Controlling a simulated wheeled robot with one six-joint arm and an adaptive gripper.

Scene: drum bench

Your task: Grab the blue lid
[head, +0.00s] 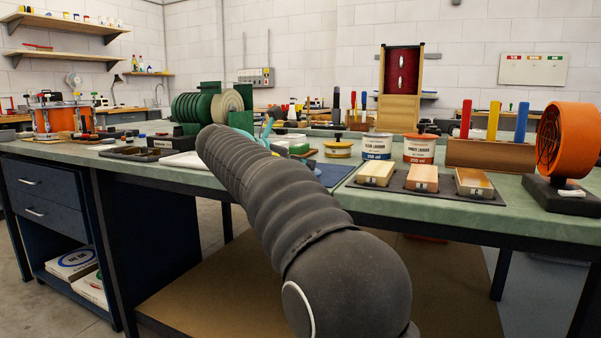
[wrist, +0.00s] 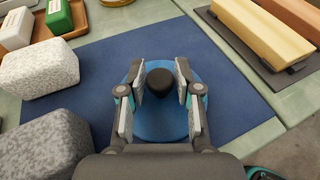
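The blue lid (wrist: 160,128) is a round disc with a black knob (wrist: 160,80) at its middle. It lies on a dark blue mat (wrist: 235,115) in the wrist view. My gripper (wrist: 160,76) is over the lid, with one finger on each side of the knob. The fingers are apart, and a narrow gap shows between the knob and each finger pad. My wrist covers the near edge of the lid.
A wooden tray (wrist: 78,27) with a green and a white block is at the upper left. A dark tray (head: 440,190) with wooden blocks is to the right. Paint tins (head: 419,149) stand behind.

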